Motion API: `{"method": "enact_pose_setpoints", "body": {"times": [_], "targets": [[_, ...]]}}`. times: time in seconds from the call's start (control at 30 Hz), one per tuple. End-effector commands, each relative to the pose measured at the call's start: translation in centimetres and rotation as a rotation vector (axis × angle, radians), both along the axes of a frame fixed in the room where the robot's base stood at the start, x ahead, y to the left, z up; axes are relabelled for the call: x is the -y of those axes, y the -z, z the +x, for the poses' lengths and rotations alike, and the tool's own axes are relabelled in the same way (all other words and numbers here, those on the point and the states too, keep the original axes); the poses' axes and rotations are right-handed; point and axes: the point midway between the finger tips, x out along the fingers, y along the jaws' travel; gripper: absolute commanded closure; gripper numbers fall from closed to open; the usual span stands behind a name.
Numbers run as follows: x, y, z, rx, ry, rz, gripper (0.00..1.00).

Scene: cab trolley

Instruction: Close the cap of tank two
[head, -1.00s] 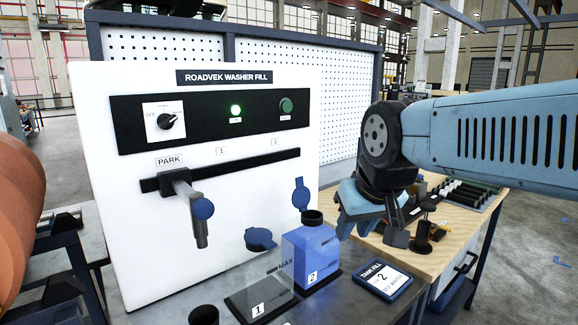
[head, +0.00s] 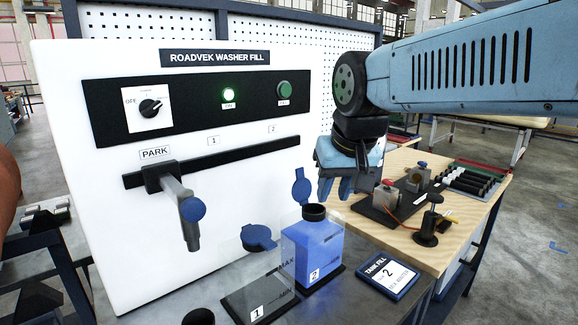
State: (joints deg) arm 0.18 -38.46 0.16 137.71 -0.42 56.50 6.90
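Tank two (head: 312,250) is a clear container of blue liquid, labelled 2, standing in front of the white washer-fill panel. Its blue cap (head: 301,188) stands upright, open, behind the dark filler neck (head: 314,213). My gripper (head: 345,192) points down, just right of the cap and above the right side of tank two, apart from both. Its fingers are seen at an angle and their opening is unclear. Nothing is seen held in it. Tank one (head: 257,300), clear and labelled 1, stands to the left with a blue cap (head: 259,237) on top.
A filling nozzle (head: 190,225) with a blue knob hangs from the panel's rail at PARK. The panel (head: 90,210) shows a lit green lamp (head: 228,95). A sign (head: 388,277) reading TANK FILL 2 lies right of tank two. A wooden bench (head: 470,225) holds fixtures behind.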

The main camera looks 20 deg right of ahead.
Motion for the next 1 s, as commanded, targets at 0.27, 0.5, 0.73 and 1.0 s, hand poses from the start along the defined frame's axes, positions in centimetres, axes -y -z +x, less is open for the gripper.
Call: {"method": "enact_pose_setpoints", "body": {"times": [0.27,0.5,0.73,1.0], "targets": [[-0.1,-5.1,5.7,-0.163,0.287,0.075,0.68],[-0.2,-8.7,10.9,-0.293,0.556,0.109,0.68],[-0.3,-11.1,15.9,-0.401,0.817,0.112,0.68],[-0.2,-12.4,19.7,-0.475,1.030,0.094,0.68]]}}
